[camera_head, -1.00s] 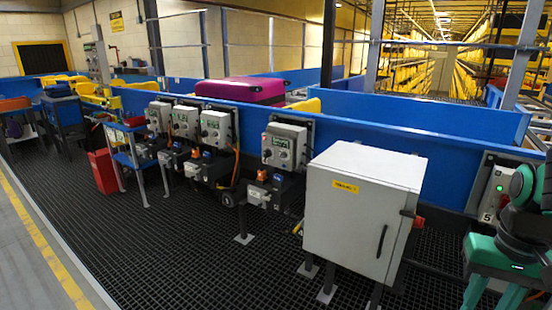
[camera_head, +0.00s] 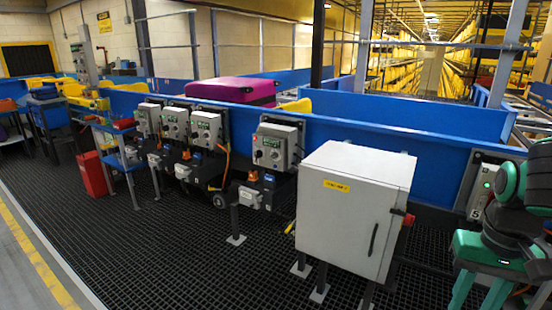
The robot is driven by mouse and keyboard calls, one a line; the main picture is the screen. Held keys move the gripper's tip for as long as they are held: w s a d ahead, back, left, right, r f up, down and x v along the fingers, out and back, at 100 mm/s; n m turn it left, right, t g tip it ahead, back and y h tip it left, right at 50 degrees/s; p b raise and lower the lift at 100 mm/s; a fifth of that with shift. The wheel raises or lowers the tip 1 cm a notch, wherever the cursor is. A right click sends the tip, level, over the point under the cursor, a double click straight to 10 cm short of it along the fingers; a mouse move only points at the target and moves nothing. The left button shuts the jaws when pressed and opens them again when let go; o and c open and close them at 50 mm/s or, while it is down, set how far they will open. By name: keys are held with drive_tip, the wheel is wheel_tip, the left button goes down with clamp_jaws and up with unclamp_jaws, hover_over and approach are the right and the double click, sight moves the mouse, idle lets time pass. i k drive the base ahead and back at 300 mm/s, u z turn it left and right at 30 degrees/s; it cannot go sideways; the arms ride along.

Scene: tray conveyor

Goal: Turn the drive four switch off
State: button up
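Several grey drive control boxes are mounted along the blue conveyor side wall. Three stand close together on the left, at the left (camera_head: 148,119), middle (camera_head: 175,124) and right (camera_head: 206,130) of that group. A fourth box (camera_head: 277,146) stands alone, left of the white cabinet; its number and its switch position are too small to read. A further box marked 5 (camera_head: 484,188), with a green light, is at the right, partly behind my arm. My gripper (camera_head: 481,294) is at the lower right, fingers downward and apart, empty as far as seen; the fingertips run off the bottom edge.
A white cabinet (camera_head: 348,215) on legs stands between the fourth box and my gripper. A purple suitcase (camera_head: 231,91) lies on the conveyor. A blue stand (camera_head: 124,162) and a red bin (camera_head: 91,174) are at the left. The dark grating floor (camera_head: 190,260) in front is clear.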

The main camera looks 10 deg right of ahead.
sight(258, 154)
drive_tip(key=z, duration=0.05)
drive_tip(key=k, duration=0.6)
drive_tip(key=u, duration=0.85)
drive_tip(key=i, duration=1.85)
drive_tip(key=z, duration=0.8)
drive_tip(key=i, duration=0.35)
drive_tip(key=z, duration=0.15)
